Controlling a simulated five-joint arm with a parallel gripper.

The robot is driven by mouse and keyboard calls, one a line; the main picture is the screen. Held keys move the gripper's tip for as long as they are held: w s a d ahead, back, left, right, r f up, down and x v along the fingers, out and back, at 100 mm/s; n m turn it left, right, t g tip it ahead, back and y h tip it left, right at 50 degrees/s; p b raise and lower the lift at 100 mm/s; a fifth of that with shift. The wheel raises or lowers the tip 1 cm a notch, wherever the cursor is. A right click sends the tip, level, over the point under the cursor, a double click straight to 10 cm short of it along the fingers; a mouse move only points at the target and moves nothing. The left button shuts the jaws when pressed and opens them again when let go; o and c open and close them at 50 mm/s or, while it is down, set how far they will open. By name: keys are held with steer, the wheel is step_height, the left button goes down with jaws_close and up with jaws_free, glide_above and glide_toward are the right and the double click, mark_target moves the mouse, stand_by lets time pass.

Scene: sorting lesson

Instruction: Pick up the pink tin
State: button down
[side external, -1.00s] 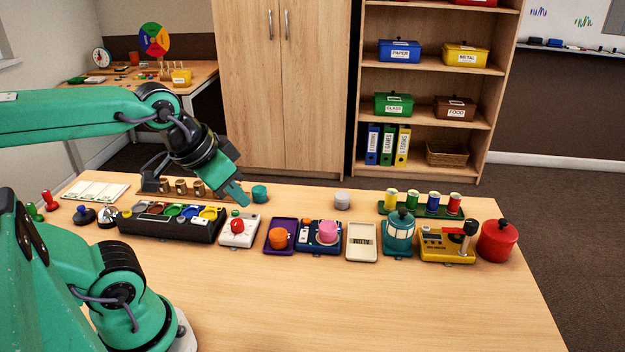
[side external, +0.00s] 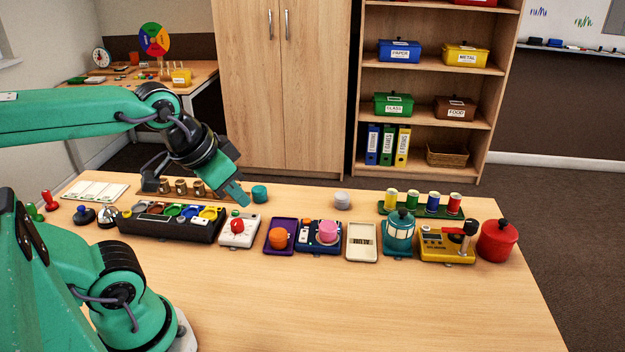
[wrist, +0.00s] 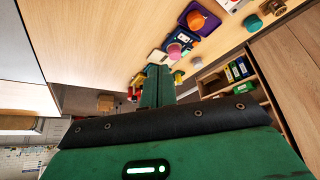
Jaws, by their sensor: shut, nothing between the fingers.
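The pink tin (side external: 328,230) is a short round tin on a dark blue device (side external: 309,247) in the middle of the row on the table. It also shows in the wrist view (wrist: 174,51), just beyond my fingertips in the picture. My gripper (side external: 244,201) is shut and empty. It is in the air, left of the pink tin and apart from it, near a teal tin (side external: 260,194) and above a white device with a red knob (side external: 238,233). In the wrist view the closed fingers (wrist: 158,75) point toward the row.
An orange tin (side external: 278,238) sits on a purple tray (side external: 268,249) left of the pink tin. A grey tin (side external: 342,200) stands behind. The table front (side external: 370,310) is clear.

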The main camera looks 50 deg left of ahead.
steer(key=c, duration=0.8)
jaws_free()
steer(key=shift+o, duration=0.2)
steer(key=shift+w, duration=0.15)
